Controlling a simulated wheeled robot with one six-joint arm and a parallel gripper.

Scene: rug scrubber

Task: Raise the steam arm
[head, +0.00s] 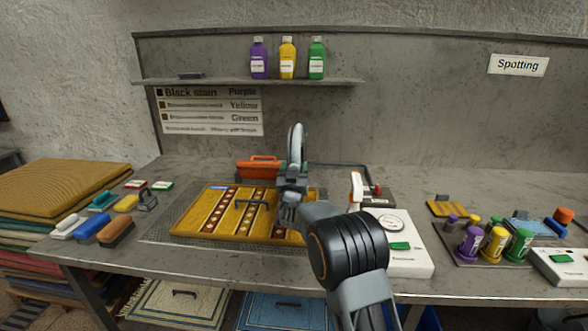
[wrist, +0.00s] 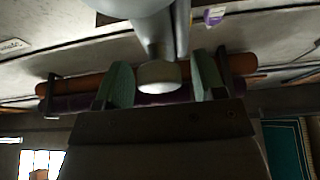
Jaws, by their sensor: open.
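My gripper (wrist: 163,82) is open, with its two grey-green fingers on either side of a pale rounded knob (wrist: 160,77) on a grey shaft. I cannot tell whether the fingers touch the knob, or for certain that it is the steam arm's end. In the head view my arm reaches over the yellow patterned rug (head: 197,222) on the bench. A pale grey curved upright piece (head: 297,143) stands at its far end; I cannot tell what it belongs to. My gripper's fingers are not clear there. A white unit with a dial (head: 407,256) stands right of the rug.
An orange toolbox (head: 257,167) sits behind the rug. Several brushes and sponges (head: 90,228) lie at the left. Purple, yellow and green bottles (head: 287,60) stand on the shelf (head: 245,82). Several coloured pots (head: 493,243) stand at the right.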

